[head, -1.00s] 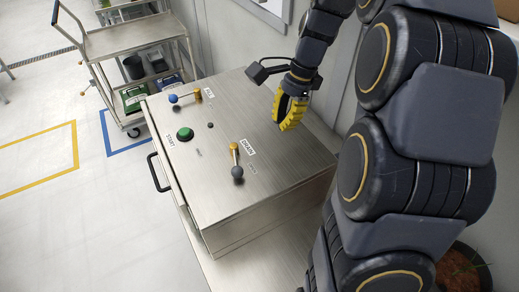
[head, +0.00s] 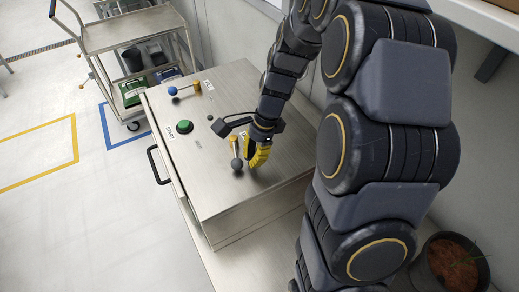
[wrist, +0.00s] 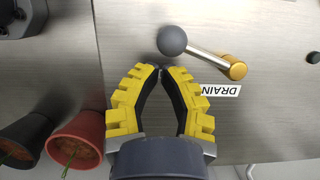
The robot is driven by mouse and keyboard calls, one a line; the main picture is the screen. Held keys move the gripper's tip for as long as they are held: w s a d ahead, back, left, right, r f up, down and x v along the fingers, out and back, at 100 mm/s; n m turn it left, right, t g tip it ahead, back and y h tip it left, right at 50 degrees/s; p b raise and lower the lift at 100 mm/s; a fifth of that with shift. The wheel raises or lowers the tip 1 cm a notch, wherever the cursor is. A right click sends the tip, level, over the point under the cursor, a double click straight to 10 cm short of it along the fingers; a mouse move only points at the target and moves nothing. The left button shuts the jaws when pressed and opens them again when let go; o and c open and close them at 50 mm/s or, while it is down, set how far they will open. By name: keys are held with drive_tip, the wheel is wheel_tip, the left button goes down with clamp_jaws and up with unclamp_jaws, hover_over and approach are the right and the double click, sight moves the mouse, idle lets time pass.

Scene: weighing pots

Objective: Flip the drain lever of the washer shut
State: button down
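The washer (head: 215,205) is a brushed-metal box. Its drain lever (head: 237,163) has a dark grey ball on a silver rod with a brass pivot; in the head view the ball points toward the near edge. In the wrist view the lever (wrist: 205,55) lies with its ball at upper middle and its pivot at right, beside the DRAIN label (wrist: 220,90). My yellow-fingered gripper (head: 252,166) is just right of the ball in the head view. In the wrist view the fingertips (wrist: 160,69) meet with nothing between them, close to the ball; contact cannot be told.
A green START button (head: 184,126) and a blue-knobbed lever (head: 184,89) are on the washer top. A metal cart (head: 130,35) stands behind at left. Plant pots (head: 450,265) stand at lower right. The floor at left is clear.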

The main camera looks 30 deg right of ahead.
sight(238, 163)
drive_tip(key=shift+a+m+t, duration=0.3)
drive_tip(key=shift+a+m, duration=0.4)
drive_tip(key=shift+m, duration=0.3)
drive_tip(key=shift+a, duration=0.15)
drive_tip(key=a+m, duration=0.1)
drive_tip(key=m, duration=0.2)
drive_tip(key=shift+w+a+t, duration=0.1)
drive_tip(key=shift+a+t, duration=0.2)
drive_tip(key=shift+a, duration=0.05)
drive_tip(key=a+m, duration=0.1)
drive_tip(key=w+m, duration=0.1)
drive_tip(key=shift+a+m+t+h, duration=0.35)
drive_tip(key=shift+m+t+h, duration=0.05)
drive_tip(key=w+a+m, duration=0.1)
drive_tip(key=m, duration=0.1)
drive_tip(key=w+a+m+h, duration=0.1)
drive_tip(key=m, duration=0.1)
drive_tip(key=shift+t, duration=0.3)
drive_tip(key=shift+w+a, duration=0.45)
drive_tip(key=shift+w, duration=0.25)
